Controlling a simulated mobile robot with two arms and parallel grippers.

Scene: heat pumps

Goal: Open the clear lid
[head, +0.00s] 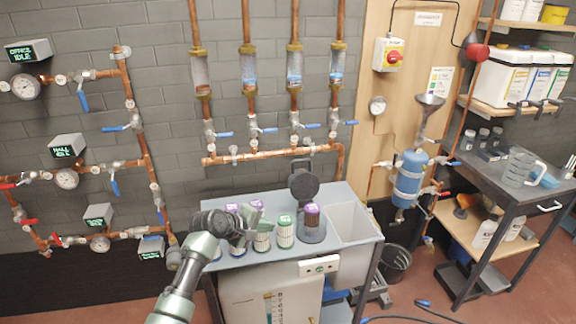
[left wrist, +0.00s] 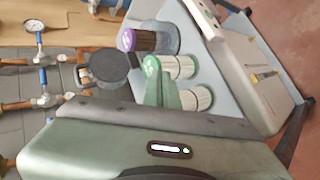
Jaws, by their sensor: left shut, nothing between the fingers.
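A round dark, smoky-looking lid (head: 303,184) stands raised at the back of a clear cup-like housing (head: 313,234) on the grey bench. A purple-topped cartridge (head: 312,212) stands in the housing. In the left wrist view, the lid (left wrist: 108,66) is beside the housing, which holds the purple-topped cartridge (left wrist: 138,40). My left gripper (head: 250,220) is shut and empty, left of the housing and apart from the lid, in front of the cartridge row. Its fingers (left wrist: 162,92) also show in the left wrist view. My right gripper is not in view.
A green-topped cartridge (head: 285,230) stands close to the left gripper, with several others partly hidden behind it. A pale open bin (head: 352,226) is to the right of the housing. Copper pipes with blue-handled valves (head: 254,133) run along the wall behind.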

